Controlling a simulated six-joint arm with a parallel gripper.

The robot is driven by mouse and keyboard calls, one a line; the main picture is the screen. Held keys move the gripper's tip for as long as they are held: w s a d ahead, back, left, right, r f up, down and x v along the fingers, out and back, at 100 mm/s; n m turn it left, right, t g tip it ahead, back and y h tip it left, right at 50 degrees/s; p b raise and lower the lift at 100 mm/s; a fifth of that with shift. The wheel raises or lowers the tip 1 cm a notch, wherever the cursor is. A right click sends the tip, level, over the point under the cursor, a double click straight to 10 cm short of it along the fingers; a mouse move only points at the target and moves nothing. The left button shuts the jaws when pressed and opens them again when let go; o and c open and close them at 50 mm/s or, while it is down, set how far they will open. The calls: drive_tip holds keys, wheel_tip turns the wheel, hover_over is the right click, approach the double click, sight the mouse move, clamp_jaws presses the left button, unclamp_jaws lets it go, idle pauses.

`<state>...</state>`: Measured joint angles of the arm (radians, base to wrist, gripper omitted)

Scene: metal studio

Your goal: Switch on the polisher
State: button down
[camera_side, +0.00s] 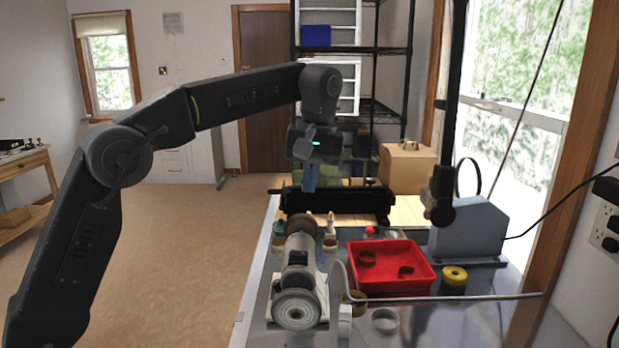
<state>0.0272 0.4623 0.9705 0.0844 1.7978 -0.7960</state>
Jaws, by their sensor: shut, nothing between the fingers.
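The polisher (302,277) is a pale bench motor at the front of the metal table. It has a round wheel (297,309) at its near end and a brown wheel at its far end. A small dark patch shows on its body; I cannot tell whether this is the switch.
A red tray (392,267) with rings in it stands right of the polisher. A yellow roll (454,278) and a grey machine (468,232) stand further right. A black machine (337,203) lies behind. A long thin rod crosses the front. Small bottles stand by the polisher's far end.

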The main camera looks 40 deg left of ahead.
sight(293, 252)
drive_tip(key=shift+r, duration=0.25)
drive_tip(key=shift+s+a+r, duration=0.15)
drive_tip(key=shift+s+a, duration=0.3)
drive_tip(key=f, duration=0.4)
drive_tip(key=a+f, duration=0.1)
drive_tip(key=f, duration=0.4)
drive_tip(key=s+f, duration=0.1)
drive_tip(key=f, duration=0.4)
drive_tip(key=shift+s+a, duration=0.1)
drive_tip(key=shift+a, duration=0.05)
